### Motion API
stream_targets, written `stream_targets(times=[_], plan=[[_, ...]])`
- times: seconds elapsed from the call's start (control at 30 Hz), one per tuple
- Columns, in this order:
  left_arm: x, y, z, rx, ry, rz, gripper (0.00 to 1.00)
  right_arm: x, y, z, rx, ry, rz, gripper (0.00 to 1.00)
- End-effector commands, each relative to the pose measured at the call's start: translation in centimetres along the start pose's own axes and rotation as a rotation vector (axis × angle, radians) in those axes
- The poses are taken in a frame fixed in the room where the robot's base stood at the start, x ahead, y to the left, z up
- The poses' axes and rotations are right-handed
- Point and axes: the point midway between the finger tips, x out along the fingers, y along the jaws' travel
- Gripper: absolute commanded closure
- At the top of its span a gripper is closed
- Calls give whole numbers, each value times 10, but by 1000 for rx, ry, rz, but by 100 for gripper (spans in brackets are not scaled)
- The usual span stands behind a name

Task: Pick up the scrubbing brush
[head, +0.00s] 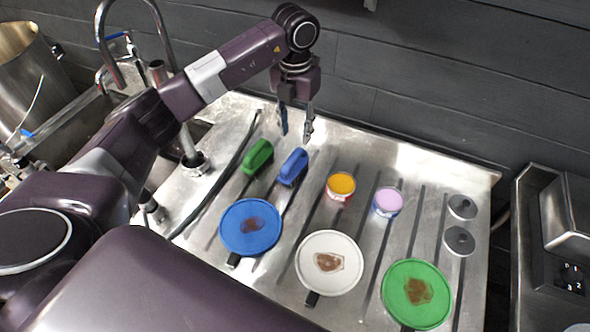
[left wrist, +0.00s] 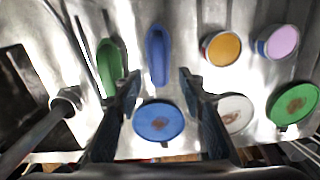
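A blue scrubbing brush (head: 292,168) lies on the steel counter, and a green one (head: 257,158) lies to its left. My left gripper (head: 296,130) is above the counter, just behind and over the blue brush, pointing down. Its fingers are apart with nothing between them. In the left wrist view the blue brush (left wrist: 158,55) lies ahead, centred between the fingertips (left wrist: 157,82), and the green brush (left wrist: 109,66) is beside the left finger. The gripper looks clear of both brushes. My right gripper is not in view.
Blue (head: 250,227), white (head: 329,262) and green (head: 415,293) stained pans lie in front. Tubs with yellow (head: 341,186) and lilac (head: 387,201) contents stand to the right, near two grey discs (head: 460,240). A sink with a tap (head: 103,30) is at left, a wall behind.

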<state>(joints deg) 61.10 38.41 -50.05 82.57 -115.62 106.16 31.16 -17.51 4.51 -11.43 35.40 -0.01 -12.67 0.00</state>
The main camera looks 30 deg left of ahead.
Motion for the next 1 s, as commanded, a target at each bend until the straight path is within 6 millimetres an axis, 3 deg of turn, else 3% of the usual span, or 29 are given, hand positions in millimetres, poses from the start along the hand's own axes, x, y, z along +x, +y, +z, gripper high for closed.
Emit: stream_targets(times=[0.03,0.27,0.73,1.0], plan=[[14,0,0,0,0,0,63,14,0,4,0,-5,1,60],[30,0,0,0,1,0,63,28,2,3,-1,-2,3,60],[80,3,1,-1,6,-1,63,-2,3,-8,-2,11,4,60],[105,3,2,1,0,-1,63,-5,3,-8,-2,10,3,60]])
